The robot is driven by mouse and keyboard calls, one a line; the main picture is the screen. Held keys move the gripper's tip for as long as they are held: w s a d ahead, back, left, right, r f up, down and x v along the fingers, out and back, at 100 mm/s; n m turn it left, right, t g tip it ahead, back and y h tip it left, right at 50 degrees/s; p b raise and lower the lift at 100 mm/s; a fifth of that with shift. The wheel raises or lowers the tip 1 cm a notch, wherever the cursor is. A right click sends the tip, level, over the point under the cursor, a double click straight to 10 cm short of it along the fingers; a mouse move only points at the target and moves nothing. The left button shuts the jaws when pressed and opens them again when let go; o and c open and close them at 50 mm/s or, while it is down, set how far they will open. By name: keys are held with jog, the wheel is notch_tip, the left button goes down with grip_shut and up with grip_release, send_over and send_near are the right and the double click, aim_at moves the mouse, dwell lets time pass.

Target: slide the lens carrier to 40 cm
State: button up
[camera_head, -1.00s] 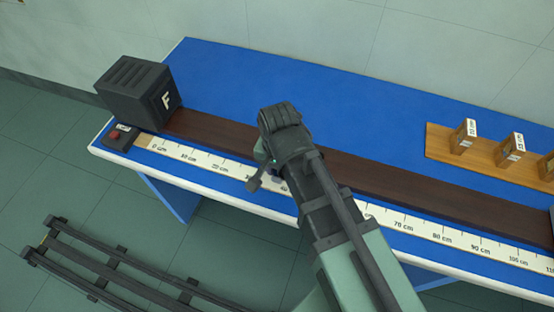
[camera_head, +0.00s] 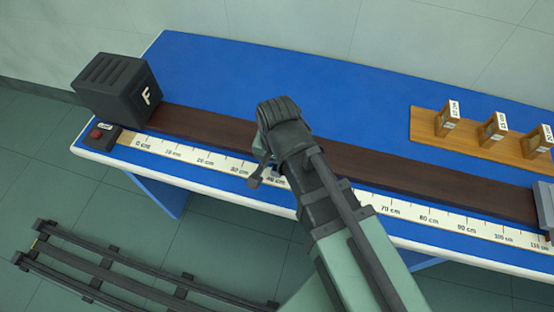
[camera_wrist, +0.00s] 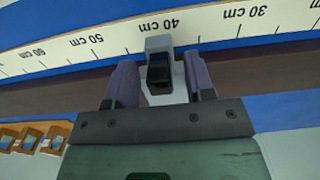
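The lens carrier (camera_wrist: 158,48), a small grey block with a dark face, shows in the wrist view on the rail's scale side, close to the 40 cm mark. My gripper (camera_wrist: 160,82) has one finger on each side of it, with a narrow gap visible at both sides; contact is not seen. The scale (camera_wrist: 110,46) reads upside down in this view. In the head view, my arm and wrist hide the carrier and most of the gripper. The dark rail (camera_head: 400,170) runs behind the scale (camera_head: 203,160) there.
A black lamp box (camera_head: 117,88) marked F and a small box with a red button (camera_head: 97,134) stand at the left end. A wooden rack (camera_head: 425,125) with labelled holders is at the back right. A grey block (camera_head: 545,205) stands at the rail's right end.

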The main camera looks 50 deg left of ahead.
notch_tip(320, 180, up, 11)
jog(key=p, duration=1)
jog(key=shift+p, duration=0.4)
jog(key=shift+f, duration=0.1)
